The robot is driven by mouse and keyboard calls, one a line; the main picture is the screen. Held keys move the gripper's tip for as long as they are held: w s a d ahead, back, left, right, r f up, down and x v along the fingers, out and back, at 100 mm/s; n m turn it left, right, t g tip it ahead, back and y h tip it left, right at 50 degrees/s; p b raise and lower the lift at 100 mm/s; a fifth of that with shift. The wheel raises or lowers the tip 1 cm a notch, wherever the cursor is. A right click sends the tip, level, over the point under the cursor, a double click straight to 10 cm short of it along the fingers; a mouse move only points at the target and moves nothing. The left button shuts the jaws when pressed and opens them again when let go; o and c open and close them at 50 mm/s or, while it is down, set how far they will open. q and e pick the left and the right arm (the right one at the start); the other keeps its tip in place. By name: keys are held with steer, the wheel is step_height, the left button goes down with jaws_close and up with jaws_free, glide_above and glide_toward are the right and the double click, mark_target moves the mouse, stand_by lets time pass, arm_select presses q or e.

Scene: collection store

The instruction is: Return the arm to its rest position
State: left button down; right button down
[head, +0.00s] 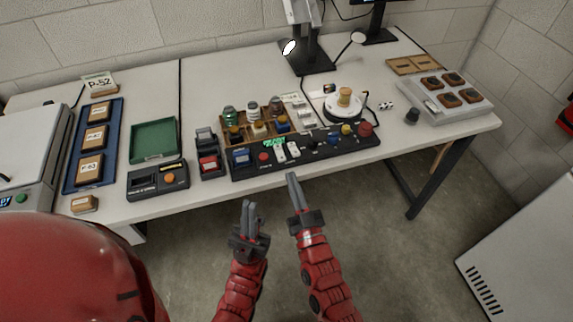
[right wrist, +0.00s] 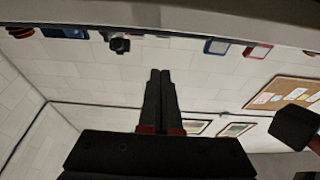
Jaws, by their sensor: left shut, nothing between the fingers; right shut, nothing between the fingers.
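My left gripper (head: 247,213) is in the lower middle of the head view, in front of the table's front edge. Its fingers are together and empty, pointing up in the picture. My right gripper (head: 293,180) is just to its right, also shut and empty, with its tips close to the table's front edge below the black control panel (head: 306,150). In the right wrist view the right gripper's fingers (right wrist: 159,75) are together with nothing between them. Both red forearms come in from the bottom of the head view.
The white table (head: 215,85) carries a blue tray (head: 98,112), a green tray (head: 153,140), a wooden rack of jars (head: 257,130), a round white stand (head: 344,110) and a grey tray (head: 424,91). A white cabinet (head: 525,235) stands at the right. Floor in front is clear.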

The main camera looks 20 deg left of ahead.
steer(key=v, duration=0.2)
steer(key=shift+s+d+f, duration=0.15)
steer(key=shift+s+f, duration=0.15)
